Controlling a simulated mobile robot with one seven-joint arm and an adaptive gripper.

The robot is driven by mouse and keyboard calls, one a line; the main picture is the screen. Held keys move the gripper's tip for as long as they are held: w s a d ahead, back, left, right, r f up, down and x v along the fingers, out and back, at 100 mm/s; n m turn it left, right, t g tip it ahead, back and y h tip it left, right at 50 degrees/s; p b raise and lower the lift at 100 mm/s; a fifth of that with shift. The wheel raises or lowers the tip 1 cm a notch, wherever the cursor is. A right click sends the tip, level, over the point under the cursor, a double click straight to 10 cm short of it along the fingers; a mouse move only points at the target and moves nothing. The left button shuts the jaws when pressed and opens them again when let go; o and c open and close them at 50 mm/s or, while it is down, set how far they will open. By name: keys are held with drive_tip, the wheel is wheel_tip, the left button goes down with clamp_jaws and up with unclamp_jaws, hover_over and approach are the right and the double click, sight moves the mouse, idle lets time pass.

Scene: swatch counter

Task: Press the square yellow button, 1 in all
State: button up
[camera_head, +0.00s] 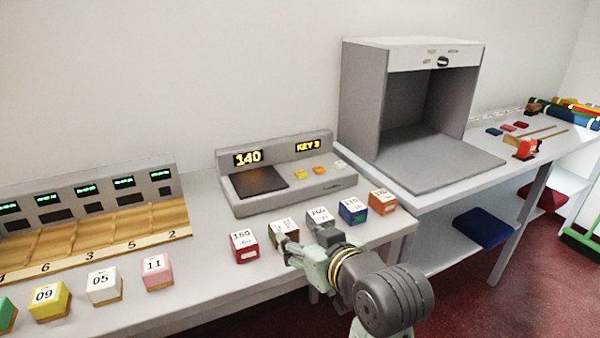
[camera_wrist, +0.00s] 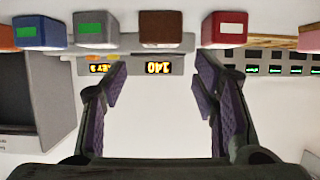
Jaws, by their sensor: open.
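A grey console (camera_head: 245,207) stands on the counter with lit displays reading 140 and KEY 3. On its sloped face are a yellow button (camera_head: 297,172), a more orange button (camera_head: 319,170) and a pale one (camera_head: 339,164). They are too small for me to be sure of their shapes. My gripper (camera_head: 287,248) is in front of the console, by the front row of blocks, apart from the buttons. In the wrist view my gripper (camera_wrist: 160,82) is open and empty.
Several blocks stand between gripper and console, including a red one (camera_head: 244,247), a blue one (camera_head: 353,211) and an orange one (camera_head: 382,202). A numbered wooden rack (camera_head: 100,243) is at left. A grey booth (camera_head: 362,100) stands right of the console.

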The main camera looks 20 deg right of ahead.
clamp_jaws()
idle(0.5)
idle(1.2)
